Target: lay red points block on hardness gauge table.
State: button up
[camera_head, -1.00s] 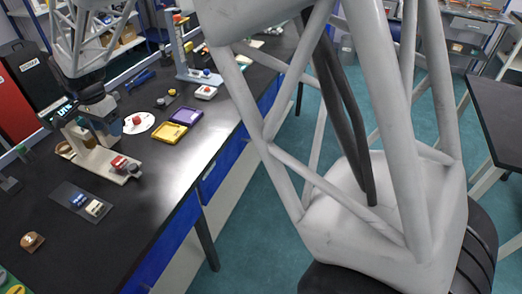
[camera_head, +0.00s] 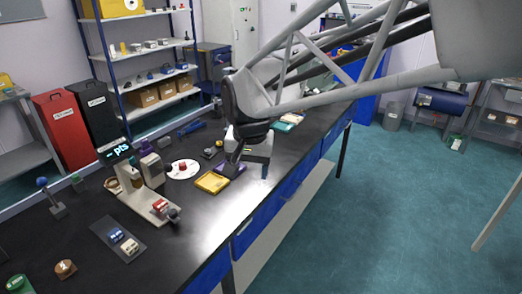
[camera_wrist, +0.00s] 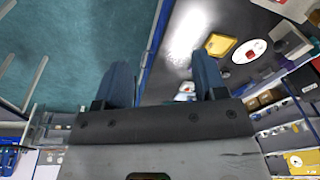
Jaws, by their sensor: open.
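The hardness gauge (camera_head: 130,176), with a lit "pts" display, stands on the left half of the dark bench. A small red block (camera_head: 159,205) sits on the front part of its pale base, beside a dark knob; its label is too small to read. Another red piece (camera_head: 182,166) lies on a white disc (camera_head: 191,171) behind. I cannot tell for sure which is the points block. My gripper (camera_head: 232,165) hangs near the purple tray, right of the gauge. In the wrist view its two fingers (camera_wrist: 163,82) are apart, with no block seen between them.
A dark mat (camera_head: 103,228) with a blue block (camera_head: 116,235) and a white block (camera_head: 130,246) lies in front of the gauge. A yellow tray (camera_head: 212,182) lies between gauge and gripper. A brown block (camera_head: 65,268) is front left.

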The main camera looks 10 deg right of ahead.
jog(key=s+d+f+n, duration=0.1)
jog(key=s+d, duration=0.4)
jog(key=s, duration=0.4)
jog(key=s+d+f+n+t, duration=0.1)
jog(key=s+d+n, duration=0.1)
jog(key=s+d, duration=0.3)
jog(key=s, duration=0.3)
jog(key=shift+s+n, duration=0.3)
jog(key=shift+s, duration=0.05)
